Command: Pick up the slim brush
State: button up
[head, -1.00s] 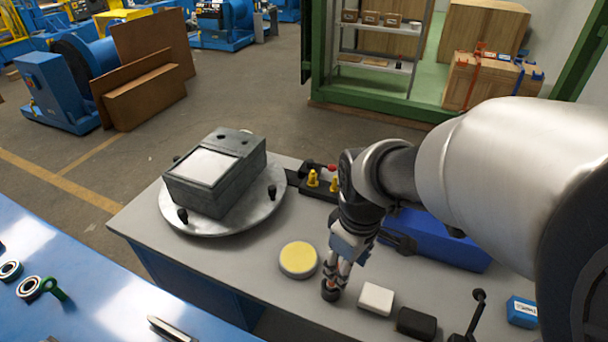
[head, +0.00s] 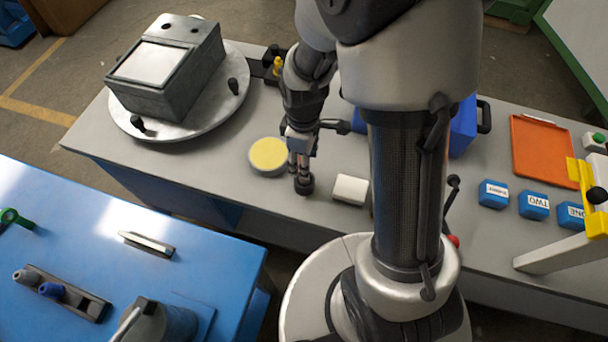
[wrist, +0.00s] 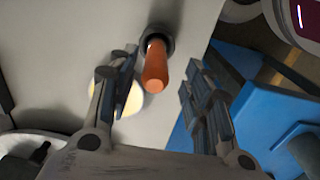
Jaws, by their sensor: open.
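An upright item with an orange handle (wrist: 155,68) and a dark round base (head: 304,187) stands on the grey table; it appears to be the slim brush. In the wrist view its handle shows between my two fingers and points toward the camera. My gripper (wrist: 160,75) is open, with one finger on each side of the handle and a visible gap to each. In the head view my gripper (head: 301,158) points down right over the base and hides most of the handle. I cannot tell how deep the handle sits between the fingertips.
A yellow-topped disc (head: 268,155) lies close left of the brush, a white block (head: 350,189) close right. A grey box (head: 165,70) sits on a round plate further left. Labelled blue boxes (head: 533,205) and an orange tray (head: 541,150) are at right.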

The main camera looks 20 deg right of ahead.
jog(key=f+b, duration=0.1)
jog(key=f, duration=0.1)
jog(key=f+b, duration=0.1)
jog(key=f, duration=0.2)
jog(key=shift+w+d+f, duration=0.2)
jog(key=shift+f, duration=0.15)
jog(key=shift+r, duration=0.1)
grip_shut()
